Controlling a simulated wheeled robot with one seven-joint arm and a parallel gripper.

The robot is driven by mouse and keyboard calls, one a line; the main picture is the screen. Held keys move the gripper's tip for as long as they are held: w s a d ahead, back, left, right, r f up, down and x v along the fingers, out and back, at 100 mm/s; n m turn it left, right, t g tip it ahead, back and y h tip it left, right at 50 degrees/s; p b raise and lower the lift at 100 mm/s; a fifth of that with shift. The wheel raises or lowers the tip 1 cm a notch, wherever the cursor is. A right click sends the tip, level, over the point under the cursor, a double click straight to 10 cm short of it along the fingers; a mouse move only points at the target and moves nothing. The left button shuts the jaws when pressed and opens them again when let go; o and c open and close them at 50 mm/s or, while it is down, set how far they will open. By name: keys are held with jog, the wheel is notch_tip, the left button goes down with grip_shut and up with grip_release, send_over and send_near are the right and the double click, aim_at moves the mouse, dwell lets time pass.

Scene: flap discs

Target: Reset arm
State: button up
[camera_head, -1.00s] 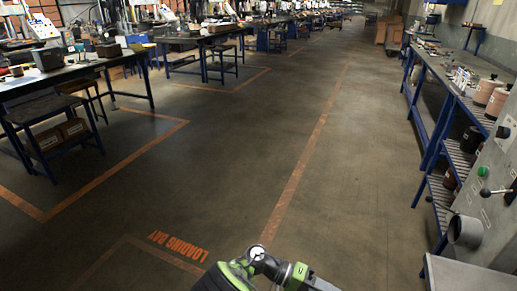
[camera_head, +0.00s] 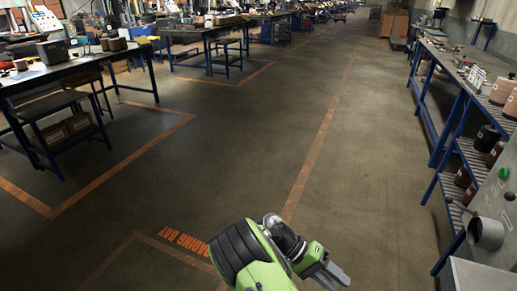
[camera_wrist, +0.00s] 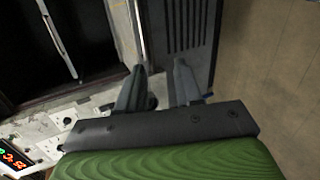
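My arm reaches in from the bottom middle of the head view, with green and black links. My gripper (camera_head: 335,276) is at its end, low over the open floor, pointing to the lower right. In the wrist view my gripper (camera_wrist: 159,82) shows two grey fingers apart with nothing between them. The fingers appear in front of a machine with a dark panel. I cannot tell from the picture whether they touch it.
A grey machine panel (camera_wrist: 75,118) with a red digital display (camera_wrist: 12,156) shows in the wrist view. Blue-framed shelving (camera_head: 450,95) lines the right; a workbench (camera_head: 75,70) stands left. The concrete floor (camera_head: 240,150) between is clear, with orange lines.

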jog(key=s+r+n+t+y+p, duration=0.1)
jog(key=s+r+t+y+p, duration=0.25)
jog(key=r, duration=0.55)
jog(key=s+r+n+t+y+p, duration=0.1)
jog(key=s+r+t+y+p, duration=0.3)
jog(key=r, duration=0.6)
jog(key=s+a+r+n+t+y, duration=0.2)
jog(key=s+a+r+t+y, duration=0.1)
jog(key=s+r, duration=0.5)
jog(key=shift+s+a+r+t+y, duration=0.3)
jog(key=shift+r+t+y, duration=0.1)
jog(key=shift+t, duration=0.25)
